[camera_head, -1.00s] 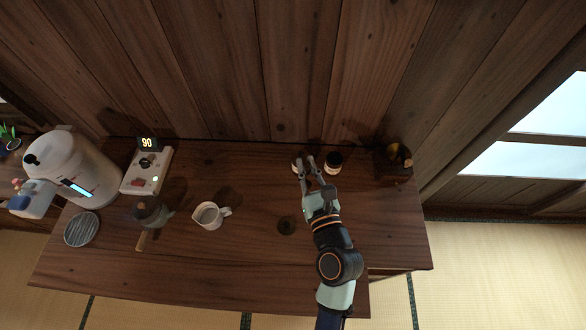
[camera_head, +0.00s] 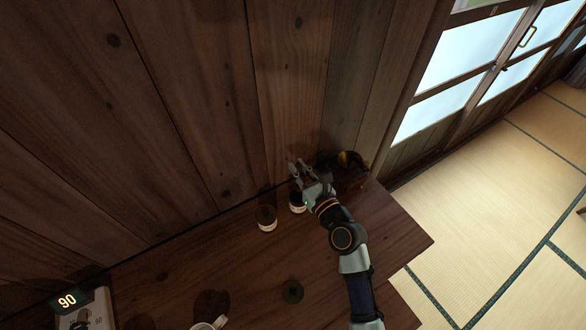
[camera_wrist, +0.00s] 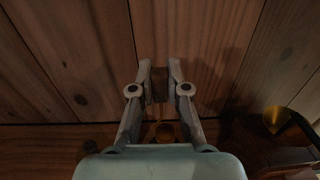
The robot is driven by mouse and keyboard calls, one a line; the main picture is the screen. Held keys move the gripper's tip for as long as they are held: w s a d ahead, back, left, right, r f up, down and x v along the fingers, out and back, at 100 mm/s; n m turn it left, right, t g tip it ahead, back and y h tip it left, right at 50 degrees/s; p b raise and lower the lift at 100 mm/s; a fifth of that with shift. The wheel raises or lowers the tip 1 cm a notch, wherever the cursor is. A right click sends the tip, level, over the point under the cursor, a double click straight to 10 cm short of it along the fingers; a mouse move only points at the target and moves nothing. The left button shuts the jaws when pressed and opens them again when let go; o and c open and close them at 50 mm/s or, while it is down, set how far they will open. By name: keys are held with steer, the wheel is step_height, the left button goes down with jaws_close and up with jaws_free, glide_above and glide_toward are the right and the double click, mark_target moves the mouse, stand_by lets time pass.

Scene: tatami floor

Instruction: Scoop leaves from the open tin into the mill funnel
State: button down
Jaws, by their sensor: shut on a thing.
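My gripper (camera_head: 302,170) is raised above the back right of the counter, in front of the plank wall. In the wrist view its fingers (camera_wrist: 160,78) are closed on a small brown piece (camera_wrist: 160,88), which looks like the scoop's handle. A round copper-coloured thing (camera_wrist: 165,132) shows lower between the fingers; I cannot tell whether it is the scoop's bowl or a tin. Two tins stand near the wall: a left tin (camera_head: 267,224) and a right tin (camera_head: 297,207) just below my gripper. The dark mill with a brass part (camera_head: 350,160) stands to the right, also in the wrist view (camera_wrist: 278,120). Leaves are not discernible.
A white pitcher (camera_head: 208,324) and a device reading 90 (camera_head: 68,301) are at lower left. The plank wall is close behind the gripper. The counter ends at the right, above tatami.

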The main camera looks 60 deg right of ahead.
mark_target(300, 191)
steer(key=shift+f+b, duration=1.9)
steer(key=shift+w+f+b, duration=0.1)
steer(key=shift+f+b, duration=2.1)
steer(key=shift+f, duration=1)
steer(key=shift+r, duration=0.15)
step_height(300, 191, up, 9)
steer(key=p, duration=1.1)
steer(key=shift+r, duration=0.15)
steer(key=shift+a, duration=0.1)
